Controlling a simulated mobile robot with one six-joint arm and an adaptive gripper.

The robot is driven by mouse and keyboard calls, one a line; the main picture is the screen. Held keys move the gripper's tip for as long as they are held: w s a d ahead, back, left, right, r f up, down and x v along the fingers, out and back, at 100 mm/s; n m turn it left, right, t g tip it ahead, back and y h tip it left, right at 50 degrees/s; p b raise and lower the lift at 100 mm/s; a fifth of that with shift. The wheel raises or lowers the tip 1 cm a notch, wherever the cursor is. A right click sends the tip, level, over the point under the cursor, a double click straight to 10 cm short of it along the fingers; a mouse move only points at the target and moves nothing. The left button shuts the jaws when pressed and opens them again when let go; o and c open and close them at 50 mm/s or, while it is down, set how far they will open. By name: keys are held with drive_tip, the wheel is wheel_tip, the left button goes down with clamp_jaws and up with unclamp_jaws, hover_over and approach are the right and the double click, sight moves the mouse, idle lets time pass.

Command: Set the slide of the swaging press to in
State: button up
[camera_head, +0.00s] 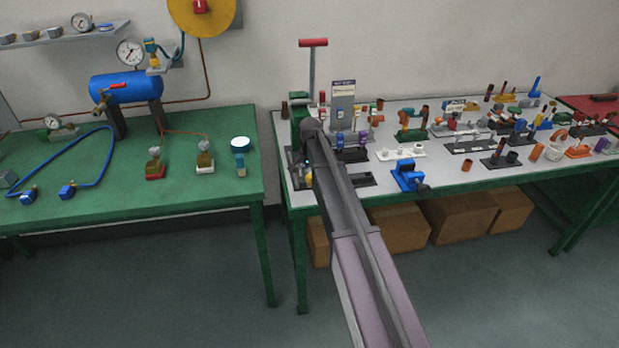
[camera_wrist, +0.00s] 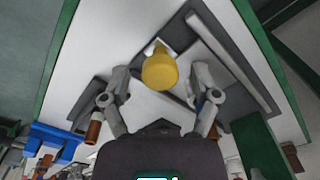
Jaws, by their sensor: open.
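The swaging press (camera_head: 299,104) stands at the left end of the grey-topped bench, with a green body and an upright lever topped by a red bar. In the wrist view, a round yellow knob (camera_wrist: 159,71) sits on a pale mount above a light surface; I take it to be the slide's knob. My gripper (camera_wrist: 161,82) is open, with one finger on each side of the knob and a visible gap on both sides. In the head view my own arm covers much of the press's lower part, and the slide's position cannot be told.
Several fittings and small stands crowd the grey bench (camera_head: 385,183) to the right, including a blue clamp-like part (camera_head: 409,177). A grey sign stand (camera_head: 343,105) is close beside the press. A green table (camera_head: 110,185) is at left, with a floor gap between.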

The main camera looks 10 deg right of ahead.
clamp_jaws()
drive_tip(key=shift+w, duration=3.55)
unclamp_jaws()
